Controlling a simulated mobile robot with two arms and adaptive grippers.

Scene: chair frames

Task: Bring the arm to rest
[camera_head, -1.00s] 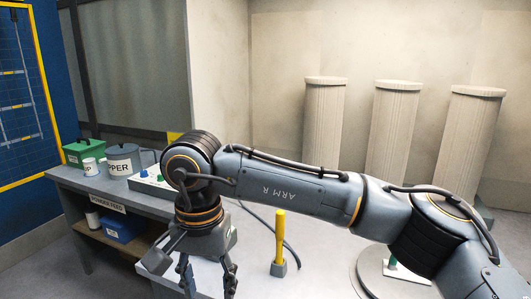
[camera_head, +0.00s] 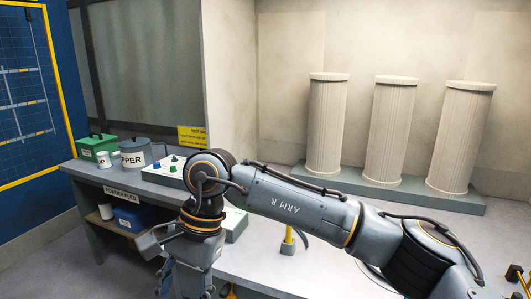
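My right arm, marked ARM R, reaches in from the lower right and bends downward left of centre. Its gripper (camera_head: 187,292) hangs at the bottom edge above or in front of the grey bench, with its fingertips cut off by the frame. I cannot tell whether it is open or shut, and I see nothing clearly held in it. My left gripper is not in view.
A yellow post (camera_head: 288,240) stands close behind my forearm, partly hidden. A control box (camera_head: 165,174), a HOPPER pot (camera_head: 136,153) and a green box (camera_head: 97,146) stand on the left bench. Three fluted columns (camera_head: 327,125) stand on a grey plinth (camera_head: 345,182) at the back.

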